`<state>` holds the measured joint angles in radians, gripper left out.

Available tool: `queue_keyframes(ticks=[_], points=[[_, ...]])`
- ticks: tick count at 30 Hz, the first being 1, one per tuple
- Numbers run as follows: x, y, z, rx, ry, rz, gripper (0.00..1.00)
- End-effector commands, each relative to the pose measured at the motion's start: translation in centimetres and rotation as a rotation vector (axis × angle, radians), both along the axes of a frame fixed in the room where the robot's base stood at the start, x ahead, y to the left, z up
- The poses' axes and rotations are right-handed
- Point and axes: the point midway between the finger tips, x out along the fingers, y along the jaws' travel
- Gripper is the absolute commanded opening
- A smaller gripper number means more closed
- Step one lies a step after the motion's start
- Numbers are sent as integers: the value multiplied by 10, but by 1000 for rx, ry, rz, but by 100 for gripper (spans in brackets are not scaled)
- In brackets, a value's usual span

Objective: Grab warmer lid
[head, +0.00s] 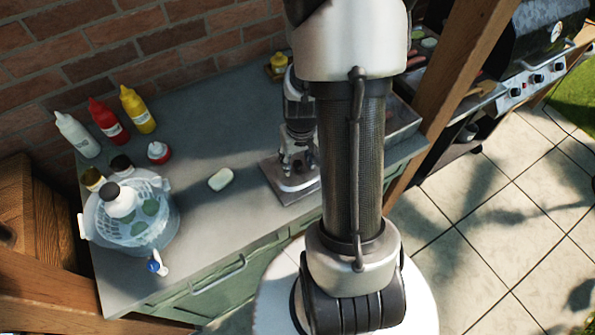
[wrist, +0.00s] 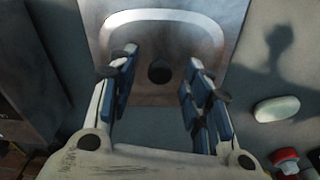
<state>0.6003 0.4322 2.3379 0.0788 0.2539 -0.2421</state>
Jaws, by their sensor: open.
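The warmer lid (wrist: 160,25) is a silver metal panel with rounded edges and a dark round knob (wrist: 159,72) in the wrist view. In the head view the lid (head: 287,187) lies on the counter, partly hidden by my arm. My gripper (wrist: 160,76) is open, with its blue-padded fingers on either side of the knob and apart from it. In the head view my gripper (head: 293,160) points down over the lid. I cannot tell how far the fingertips are above the lid.
A pale soap-like block (head: 220,179) lies left of the lid. Bottles (head: 137,109) and a basin with a strainer (head: 135,240) stand further left. A metal tray (head: 405,122) is on the right, and a grill (head: 525,45) stands beyond a wooden post (head: 455,75).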

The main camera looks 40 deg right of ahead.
Motion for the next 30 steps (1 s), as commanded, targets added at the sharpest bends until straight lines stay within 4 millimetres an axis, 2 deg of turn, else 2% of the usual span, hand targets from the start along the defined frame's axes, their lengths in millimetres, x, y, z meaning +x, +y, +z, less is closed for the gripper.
queue_keyframes(ticks=[8, 27, 30], points=[[1, 0, -2, -1, -1, 1, 44], [0, 0, -2, -1, -1, 1, 2], [0, 0, -2, -1, -1, 1, 0]])
